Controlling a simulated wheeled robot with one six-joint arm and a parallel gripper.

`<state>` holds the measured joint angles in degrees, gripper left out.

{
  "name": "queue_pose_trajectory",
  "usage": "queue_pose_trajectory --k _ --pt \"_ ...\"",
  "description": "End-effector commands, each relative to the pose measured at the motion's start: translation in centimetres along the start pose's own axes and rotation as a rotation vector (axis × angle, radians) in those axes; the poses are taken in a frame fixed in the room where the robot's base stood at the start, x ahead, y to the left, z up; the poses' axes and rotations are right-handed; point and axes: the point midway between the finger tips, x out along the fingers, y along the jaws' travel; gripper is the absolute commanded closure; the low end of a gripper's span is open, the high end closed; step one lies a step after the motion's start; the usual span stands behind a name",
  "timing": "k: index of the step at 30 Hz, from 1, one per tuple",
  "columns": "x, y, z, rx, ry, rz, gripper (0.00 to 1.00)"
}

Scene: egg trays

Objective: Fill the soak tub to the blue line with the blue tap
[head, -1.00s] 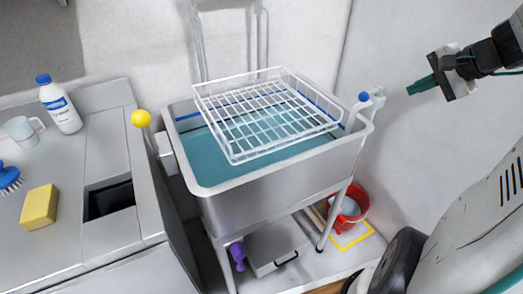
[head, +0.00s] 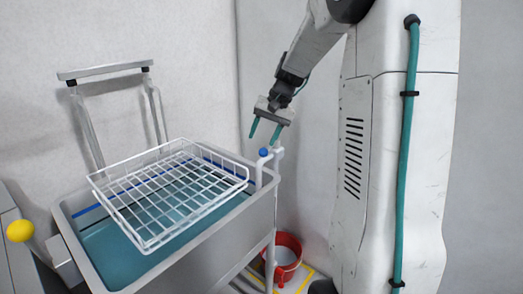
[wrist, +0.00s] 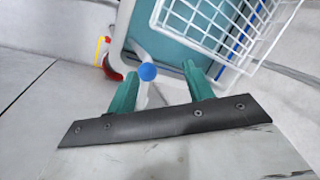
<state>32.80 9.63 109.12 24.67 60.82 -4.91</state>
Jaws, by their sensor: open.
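The soak tub (head: 225,222) is a grey metal basin with blue-green water in it. A blue line (head: 88,209) shows on its inner wall; the water surface appears below it. A white wire basket (head: 118,214) sits over the tub. The blue tap (head: 263,152) is a blue knob on a white fitting at the tub's right corner. My gripper (head: 266,133) is open and empty, just above the blue tap, fingers pointing down. In the wrist view the blue tap (wrist: 147,72) lies between and beyond the two green fingertips (wrist: 163,82), apart from them.
A yellow knob (head: 20,231) stands at the tub's left. A red bucket (head: 287,254) stands on the floor under the tub's right side, by yellow floor tape (head: 309,272). A white wall is close behind the gripper.

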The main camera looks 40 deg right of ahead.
Motion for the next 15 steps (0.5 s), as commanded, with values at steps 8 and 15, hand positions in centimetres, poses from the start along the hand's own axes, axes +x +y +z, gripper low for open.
queue_pose_trajectory --k 8,15 --pt "-1.7 1.0 -2.6 -0.092 -0.026 0.188 0.48" --pt "1.8 1.6 -2.5 -0.087 -0.029 0.185 0.48"
